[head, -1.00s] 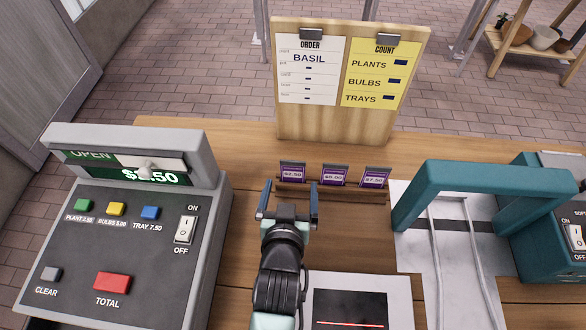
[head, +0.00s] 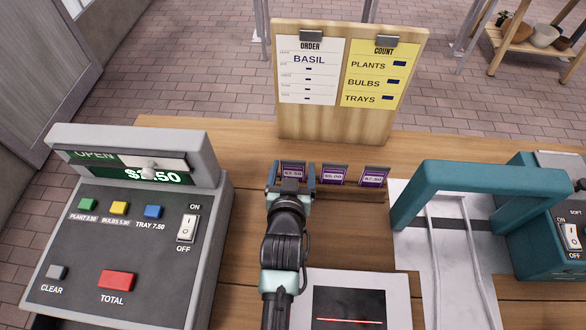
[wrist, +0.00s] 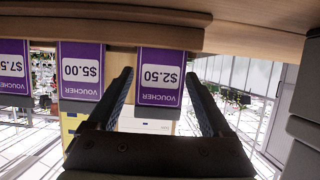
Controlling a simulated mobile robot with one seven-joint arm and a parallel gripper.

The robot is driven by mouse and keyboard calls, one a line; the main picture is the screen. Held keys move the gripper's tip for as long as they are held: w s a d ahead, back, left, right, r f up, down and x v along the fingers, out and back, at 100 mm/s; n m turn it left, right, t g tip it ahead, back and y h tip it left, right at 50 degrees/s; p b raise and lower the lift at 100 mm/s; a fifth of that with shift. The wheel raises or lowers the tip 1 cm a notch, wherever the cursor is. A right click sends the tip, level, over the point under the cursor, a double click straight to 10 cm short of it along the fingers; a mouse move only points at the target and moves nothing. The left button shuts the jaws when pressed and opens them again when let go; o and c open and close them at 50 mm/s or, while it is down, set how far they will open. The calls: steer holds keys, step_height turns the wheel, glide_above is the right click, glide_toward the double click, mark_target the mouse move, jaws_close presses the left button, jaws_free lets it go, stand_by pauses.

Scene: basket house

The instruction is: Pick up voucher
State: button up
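Three purple vouchers stand in a row in a wooden holder (head: 345,193) at the back of the counter. From left in the head view they are the $2.50 voucher (head: 293,171), the $5.00 voucher (head: 333,175) and the $7.50 voucher (head: 374,177). My gripper (head: 291,177) is open at the $2.50 voucher, with one finger on each side of it. In the upside-down wrist view, the $2.50 voucher (wrist: 160,78) shows between the spread fingertips, with gaps on both sides. The gripper partly hides this voucher's lower part in the head view.
A grey cash register (head: 140,245) stands left. An order board (head: 335,125) reading BASIL stands behind the vouchers. A scanner plate (head: 400,285) lies in front, and a teal-handled machine (head: 470,185) stands right. Bare counter lies between register and holder.

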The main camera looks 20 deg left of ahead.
steer(key=c, duration=1)
step_height(320, 180, up, 10)
